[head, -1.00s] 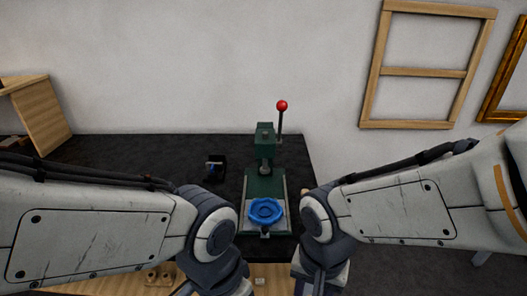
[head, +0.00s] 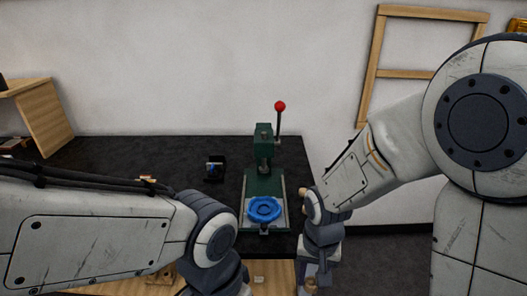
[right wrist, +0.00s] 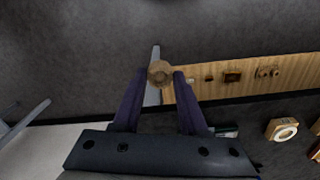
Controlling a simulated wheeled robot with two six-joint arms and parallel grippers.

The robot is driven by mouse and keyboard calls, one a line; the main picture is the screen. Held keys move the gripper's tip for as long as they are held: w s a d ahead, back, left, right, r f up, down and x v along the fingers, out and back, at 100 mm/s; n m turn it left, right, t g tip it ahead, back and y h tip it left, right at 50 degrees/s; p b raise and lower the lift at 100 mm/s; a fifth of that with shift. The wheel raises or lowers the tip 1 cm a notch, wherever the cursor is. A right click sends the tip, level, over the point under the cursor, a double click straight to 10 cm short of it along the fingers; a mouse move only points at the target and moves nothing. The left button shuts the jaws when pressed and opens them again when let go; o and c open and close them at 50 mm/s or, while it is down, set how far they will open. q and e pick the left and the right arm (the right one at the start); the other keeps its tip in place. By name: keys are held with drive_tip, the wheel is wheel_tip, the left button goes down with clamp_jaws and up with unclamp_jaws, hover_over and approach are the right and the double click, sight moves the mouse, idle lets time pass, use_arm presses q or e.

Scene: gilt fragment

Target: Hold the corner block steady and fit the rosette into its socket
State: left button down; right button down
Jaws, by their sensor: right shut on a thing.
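The rosette (right wrist: 160,73), a small round tan piece with a scalloped edge, is between the fingertips of my right gripper (right wrist: 158,77) in the right wrist view. The gripper is shut on it. In the head view my right gripper (head: 310,283) is low, beside the dark bench's right front corner, with a bit of tan showing at its tips. My left arm comes in from the left, but its gripper is below the picture.
A green press (head: 264,150) with a red-knobbed lever stands on the dark bench (head: 110,160). A blue ring-shaped piece (head: 264,208) is on its base. A small black holder (head: 215,168) stands to its left. A wooden frame (head: 372,70) is at the wall.

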drive_tip(key=w+d+f+n, duration=0.1)
drive_tip(key=w+d+f, duration=0.2)
drive_tip(key=f, duration=0.3)
drive_tip(key=w+d+f+n, duration=0.1)
drive_tip(key=w+d+f, duration=0.2)
drive_tip(key=d+f, duration=0.2)
drive_tip(key=shift+w+f+n, duration=0.3)
drive_tip(key=shift+f, duration=0.25)
